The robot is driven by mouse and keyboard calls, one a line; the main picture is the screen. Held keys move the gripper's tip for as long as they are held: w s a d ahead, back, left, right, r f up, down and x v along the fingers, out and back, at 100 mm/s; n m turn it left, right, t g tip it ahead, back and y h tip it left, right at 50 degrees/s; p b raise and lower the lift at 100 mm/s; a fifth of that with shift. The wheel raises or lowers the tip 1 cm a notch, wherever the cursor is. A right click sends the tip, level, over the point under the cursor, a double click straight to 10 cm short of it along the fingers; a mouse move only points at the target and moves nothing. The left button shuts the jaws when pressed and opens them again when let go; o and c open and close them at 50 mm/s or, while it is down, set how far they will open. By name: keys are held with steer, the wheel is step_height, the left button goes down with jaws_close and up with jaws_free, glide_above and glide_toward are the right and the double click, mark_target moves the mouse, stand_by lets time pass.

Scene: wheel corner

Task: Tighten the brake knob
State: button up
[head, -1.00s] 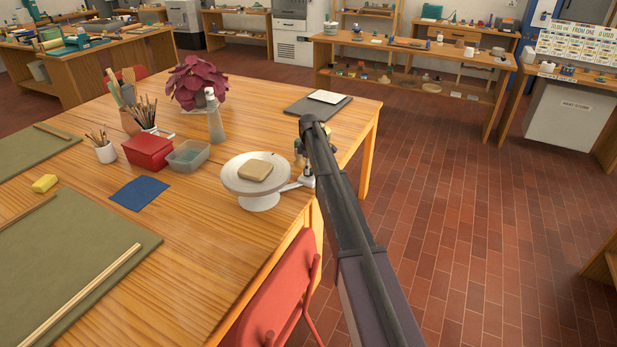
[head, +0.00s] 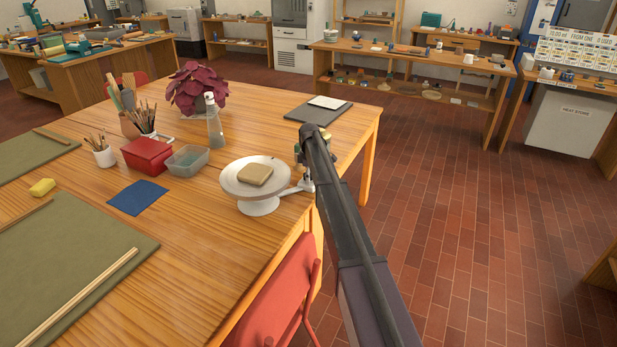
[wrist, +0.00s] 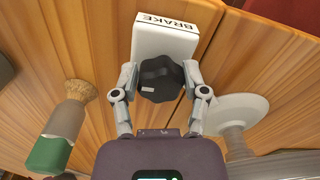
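The black, lobed brake knob (wrist: 161,80) sits in front of a white block (wrist: 168,42) marked BRAKE in the wrist view. My gripper (wrist: 161,76) has one finger on each side of the knob, and both fingertips appear to press against its rim. The white wheel (head: 256,180) stands near the table's right edge in the head view, with a tan slab (head: 255,174) on it. It also shows to the right of the knob in the wrist view (wrist: 236,110). In the head view my arm hides the knob and my fingers.
A red chair (head: 278,295) is below the table edge.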

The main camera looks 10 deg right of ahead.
steer(key=shift+c, duration=1.3)
steer(key=shift+m, duration=0.4)
steer(key=m, duration=0.3)
steer(key=shift+m, duration=0.3)
steer(key=m, duration=0.4)
steer(key=shift+a, duration=0.1)
steer(key=m, duration=0.6)
steer(key=shift+a, duration=0.1)
steer(key=m, duration=0.4)
